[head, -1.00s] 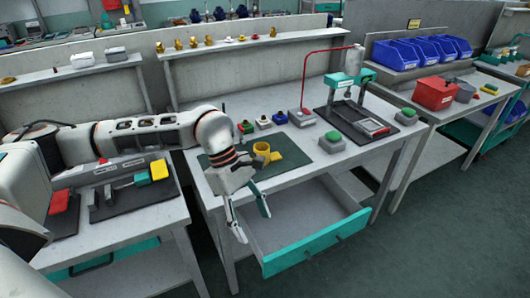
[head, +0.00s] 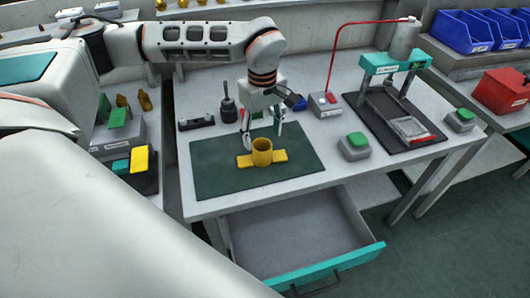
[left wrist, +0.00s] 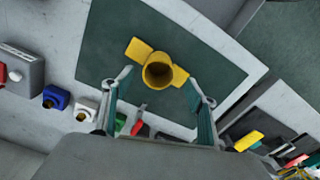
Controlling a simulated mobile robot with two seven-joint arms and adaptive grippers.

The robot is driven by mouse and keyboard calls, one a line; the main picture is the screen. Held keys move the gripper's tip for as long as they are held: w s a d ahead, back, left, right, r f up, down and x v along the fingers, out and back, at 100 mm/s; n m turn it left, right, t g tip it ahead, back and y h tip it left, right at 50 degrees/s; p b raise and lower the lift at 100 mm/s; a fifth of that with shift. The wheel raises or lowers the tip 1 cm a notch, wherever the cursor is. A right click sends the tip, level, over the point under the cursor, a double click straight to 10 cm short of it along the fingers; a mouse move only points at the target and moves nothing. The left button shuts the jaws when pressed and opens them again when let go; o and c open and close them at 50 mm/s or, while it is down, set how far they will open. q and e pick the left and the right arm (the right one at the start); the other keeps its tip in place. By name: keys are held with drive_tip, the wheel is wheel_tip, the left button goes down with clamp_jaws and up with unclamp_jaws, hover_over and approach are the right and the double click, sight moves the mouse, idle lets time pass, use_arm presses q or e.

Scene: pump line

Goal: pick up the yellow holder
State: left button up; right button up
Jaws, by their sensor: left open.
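The yellow holder (head: 262,153) is a short open cup on a flat bar-shaped base, standing upright on the dark green mat (head: 214,180). It also shows in the left wrist view (left wrist: 157,72), seen from above. My left gripper (head: 262,135) is open and empty, pointing down just behind the holder in the head view. In the left wrist view its two fingers (left wrist: 160,88) spread to either side just short of the cup, which lies beyond and between the tips. I see no contact with the holder. My right gripper is not in view.
An open drawer (head: 335,265) juts out below the bench front. A green-topped box (head: 355,147), a grey box with a red button (head: 325,104) and a teal-topped press (head: 395,65) stand to the right. A black tool (head: 228,105) stands behind the mat.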

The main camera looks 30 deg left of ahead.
sight(262, 147)
use_arm(q)
drive_tip(key=f, duration=0.6)
drive_tip(key=shift+w+a, duration=0.15)
drive_tip(key=shift+a, duration=0.1)
drive_tip(key=c, duration=1.2)
